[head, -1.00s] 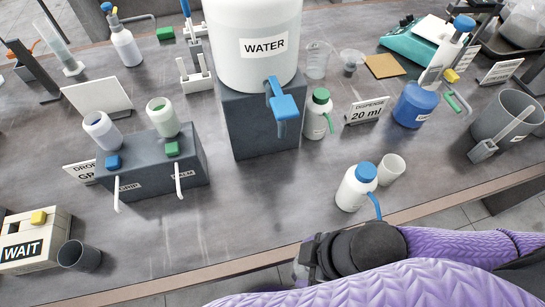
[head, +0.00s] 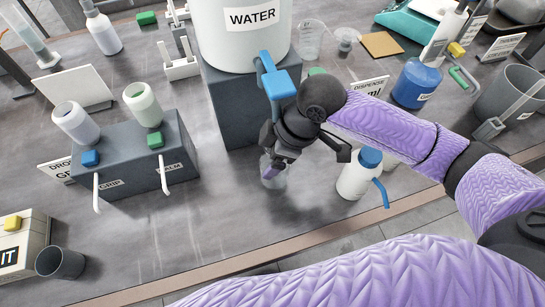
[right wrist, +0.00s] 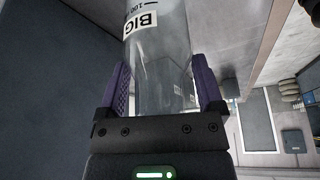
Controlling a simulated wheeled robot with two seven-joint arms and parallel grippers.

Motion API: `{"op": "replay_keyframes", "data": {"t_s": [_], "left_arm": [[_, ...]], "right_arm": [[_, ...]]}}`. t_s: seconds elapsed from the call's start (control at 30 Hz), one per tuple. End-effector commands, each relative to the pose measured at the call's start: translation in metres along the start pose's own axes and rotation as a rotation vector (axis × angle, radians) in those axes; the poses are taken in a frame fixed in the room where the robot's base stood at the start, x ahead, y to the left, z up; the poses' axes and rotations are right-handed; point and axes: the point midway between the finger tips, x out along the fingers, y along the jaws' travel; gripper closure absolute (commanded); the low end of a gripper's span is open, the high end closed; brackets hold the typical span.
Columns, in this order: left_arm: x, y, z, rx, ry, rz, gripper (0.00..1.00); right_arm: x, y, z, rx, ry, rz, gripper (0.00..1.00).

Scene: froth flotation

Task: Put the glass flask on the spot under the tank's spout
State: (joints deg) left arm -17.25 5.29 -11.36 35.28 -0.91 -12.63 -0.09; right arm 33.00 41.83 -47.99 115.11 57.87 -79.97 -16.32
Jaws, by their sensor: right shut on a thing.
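The white water tank (head: 240,40) stands on a dark block, with its blue spout (head: 278,82) at the front. My right gripper (head: 273,166) is just below and in front of the spout. It is shut on the clear glass flask (head: 275,180). In the right wrist view the flask (right wrist: 160,70) stands between the two purple fingers (right wrist: 163,95), with a label reading "BIG" on it. The spot under the spout is hidden by my gripper and the flask. I cannot tell whether the flask's base touches the table. My left gripper is not in view.
A dark block with two bottles and taps (head: 135,165) is to the left. The table between that block and the flask is clear.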

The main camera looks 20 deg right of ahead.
Motion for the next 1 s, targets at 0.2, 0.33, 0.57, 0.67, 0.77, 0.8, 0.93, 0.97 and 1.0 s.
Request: {"op": "replay_keyframes", "data": {"t_s": [0.2, 0.33, 0.57, 0.67, 0.77, 0.8, 0.93, 0.97, 1.0], "left_arm": [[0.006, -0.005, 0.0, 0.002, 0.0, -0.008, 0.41], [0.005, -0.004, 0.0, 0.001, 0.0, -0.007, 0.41], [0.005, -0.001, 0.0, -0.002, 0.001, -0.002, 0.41], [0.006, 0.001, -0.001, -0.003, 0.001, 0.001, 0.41], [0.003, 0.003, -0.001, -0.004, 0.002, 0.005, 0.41], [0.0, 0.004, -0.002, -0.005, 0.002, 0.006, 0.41], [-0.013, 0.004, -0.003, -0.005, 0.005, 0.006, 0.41], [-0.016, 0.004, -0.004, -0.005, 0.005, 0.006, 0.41], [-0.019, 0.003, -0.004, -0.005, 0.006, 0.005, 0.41]], "right_arm": [[0.015, 0.0, 0.006, 0.0, 0.0, 0.0, 0.77], [0.014, 0.0, 0.006, 0.0, 0.0, 0.0, 0.77], [0.015, 0.0, 0.007, 0.0, -0.001, 0.0, 0.0], [0.015, 0.0, 0.007, 0.0, -0.001, 0.001, 0.0], [0.009, 0.0, 0.006, -0.001, 0.0, 0.002, 0.0], [0.001, 0.0, 0.006, -0.001, 0.0, 0.004, 0.0], [-0.037, 0.001, 0.005, -0.001, -0.001, 0.007, 0.0], [-0.046, 0.001, 0.005, -0.001, -0.001, 0.006, 0.0], [-0.057, 0.001, 0.005, -0.001, -0.001, 0.006, 0.0]]}}
